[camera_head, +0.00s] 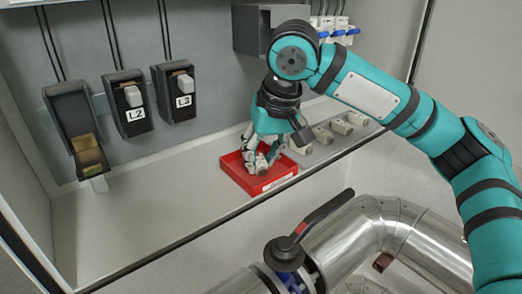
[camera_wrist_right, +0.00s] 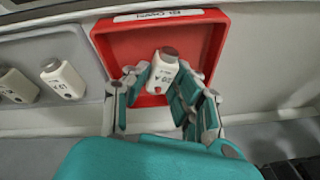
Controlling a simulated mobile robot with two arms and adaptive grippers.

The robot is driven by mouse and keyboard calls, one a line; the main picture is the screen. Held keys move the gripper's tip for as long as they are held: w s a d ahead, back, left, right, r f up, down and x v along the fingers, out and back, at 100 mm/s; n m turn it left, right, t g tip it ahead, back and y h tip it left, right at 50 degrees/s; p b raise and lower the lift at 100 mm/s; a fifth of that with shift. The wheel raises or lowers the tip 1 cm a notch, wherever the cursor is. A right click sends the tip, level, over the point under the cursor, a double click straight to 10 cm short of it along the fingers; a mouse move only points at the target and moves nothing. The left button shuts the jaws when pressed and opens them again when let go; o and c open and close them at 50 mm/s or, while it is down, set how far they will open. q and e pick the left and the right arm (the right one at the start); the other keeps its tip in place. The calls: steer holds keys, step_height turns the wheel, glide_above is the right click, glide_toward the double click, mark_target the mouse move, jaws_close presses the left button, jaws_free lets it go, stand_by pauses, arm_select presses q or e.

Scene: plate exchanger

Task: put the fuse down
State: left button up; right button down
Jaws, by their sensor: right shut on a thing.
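My right gripper (camera_head: 261,158) reaches down into a shallow red tray (camera_head: 283,184) on the cabinet shelf. In the wrist view the right gripper (camera_wrist_right: 165,90) is shut on a white fuse (camera_wrist_right: 160,75) with a grey cap. The fuse is inside the outline of the red tray (camera_wrist_right: 215,40), between the fingers. I cannot tell whether it touches the tray floor. In the head view the fingers mostly hide it. The tray has a white label strip (camera_wrist_right: 160,15). My left gripper is not in view.
On the back wall, the left fuse holder (camera_head: 73,112) hangs open, beside holders L2 (camera_head: 130,112) and L3 (camera_head: 180,103). A black valve handle (camera_head: 325,212) and silver pipe (camera_head: 345,240) are in front.

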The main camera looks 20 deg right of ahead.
steer(key=shift+a, duration=0.15)
steer(key=c, duration=1.1)
jaws_free()
steer(key=shift+f, duration=0.1)
steer(key=b+v, duration=0.1)
steer(key=v, duration=1.1)
steer(key=shift+b, duration=0.35)
steer(key=shift+s, duration=0.1)
